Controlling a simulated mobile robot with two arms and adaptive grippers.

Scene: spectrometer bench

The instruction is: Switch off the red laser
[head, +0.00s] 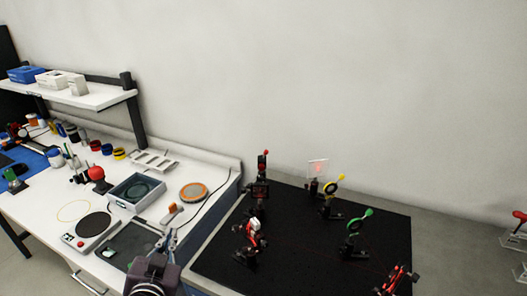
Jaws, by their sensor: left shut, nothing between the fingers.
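A red glowing spot shows on an upright clear plate (317,168) at the back of the black breadboard (300,275). A red and black device (397,280) sits at the board's front right. A red and white device on a black mount (253,234) stands near its left side. I cannot tell which of them is the red laser, and no switch can be made out. My left gripper (172,237) is shut and empty at the bottom, over the white bench's front part, left of the breadboard. My right gripper is not in view.
A yellow ring mount (340,188), a green ring mount (367,213) and a black post with a red knob (262,165) stand on the breadboard. The white bench at left holds a grey box (135,193), a round-plated scale (94,228) and an orange-rimmed disc (193,192).

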